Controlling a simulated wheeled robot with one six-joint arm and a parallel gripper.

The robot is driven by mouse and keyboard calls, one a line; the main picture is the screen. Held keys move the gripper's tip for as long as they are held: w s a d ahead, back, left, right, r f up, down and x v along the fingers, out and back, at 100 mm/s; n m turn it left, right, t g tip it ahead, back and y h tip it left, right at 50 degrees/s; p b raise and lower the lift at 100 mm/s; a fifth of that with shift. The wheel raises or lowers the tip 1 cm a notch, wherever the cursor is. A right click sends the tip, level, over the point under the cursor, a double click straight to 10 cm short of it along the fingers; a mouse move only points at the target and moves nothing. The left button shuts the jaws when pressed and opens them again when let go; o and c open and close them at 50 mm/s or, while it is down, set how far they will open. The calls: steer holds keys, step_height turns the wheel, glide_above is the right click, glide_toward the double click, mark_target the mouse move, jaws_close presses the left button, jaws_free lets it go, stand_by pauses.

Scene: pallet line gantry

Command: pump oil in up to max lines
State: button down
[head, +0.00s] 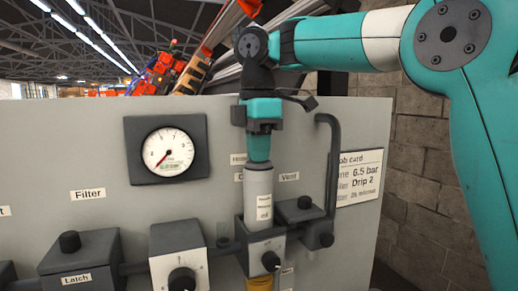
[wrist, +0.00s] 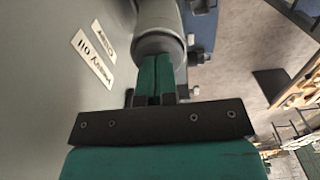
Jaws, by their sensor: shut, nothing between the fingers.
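My gripper (head: 258,158) points straight down in the head view, its teal fingers closed together with nothing between them. Its tips are at the top of a pale grey upright cylinder (head: 259,188) with a small label ending in "oil". I cannot tell whether they touch it. The cylinder stands on a dark block with a black knob (head: 270,261). Below the block, an amber bowl (head: 260,284) is cut off by the frame's bottom edge; no max line is visible. In the wrist view, my closed gripper (wrist: 158,62) is at the grey cylinder (wrist: 158,20).
A round gauge (head: 168,152) is on the grey panel (head: 80,140), needle at lower left. A job card (head: 359,177) reads "6.5 bar" and "Drip 2". Other dark knobbed blocks (head: 180,255) line the pipe, and a bent dark pipe (head: 333,165) rises right of the cylinder.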

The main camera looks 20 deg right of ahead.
step_height(320, 180, up, 12)
steer(key=p, duration=1.1)
steer(key=shift+r, duration=0.25)
steer(key=s+a+f+m+y+b, duration=0.1)
steer(key=s+f+m+b, duration=0.2)
steer(key=s+f+b, duration=0.2)
steer(key=s+a+f+m+y+b, duration=0.1)
steer(key=s+f+m+b, duration=0.3)
steer(key=s+f, duration=0.7)
steer(key=s+a+f+m+y+b, duration=0.2)
steer(key=s+f+m+b, duration=0.2)
steer(key=f, duration=1.2)
steer(key=s+b, duration=0.2)
steer(key=s, duration=0.2)
steer(key=shift+a+f, duration=0.15)
steer(key=shift+f, duration=0.2)
